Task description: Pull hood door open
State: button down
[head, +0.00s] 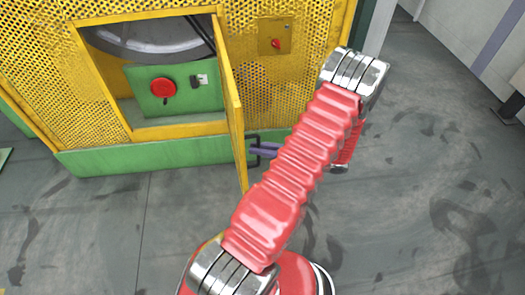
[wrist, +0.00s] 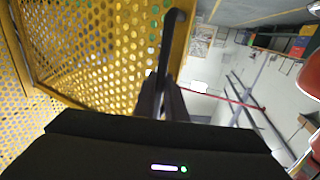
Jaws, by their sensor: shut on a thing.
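The yellow hood door (head: 231,95) stands swung out from the hood, seen nearly edge-on in the head view. Its opening is uncovered at the left. In the wrist view the perforated door panel (wrist: 105,50) fills the upper left. The black door handle (head: 253,151) is on the door's right face near its free edge; it also shows in the wrist view (wrist: 173,38). My gripper (head: 264,152) comes from the right and is shut on the handle. Its fingers (wrist: 163,88) close around the handle's bar in the wrist view. My red arm hides part of the hood front.
Inside the opening are a green panel with a red button (head: 163,87) and a grey round part (head: 150,35). A small box with a red switch (head: 276,43) is on the hood right of the door. Grey floor (head: 430,180) is clear at the right.

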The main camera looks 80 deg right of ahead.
jog(key=shift+s+d, duration=0.55)
jog(key=shift+d, duration=0.05)
jog(key=c, duration=1.8)
grip_release()
jog(key=shift+a, duration=0.1)
jog(key=shift+s, duration=0.1)
jog(key=s, duration=1.3)
jog(key=shift+s, duration=0.3)
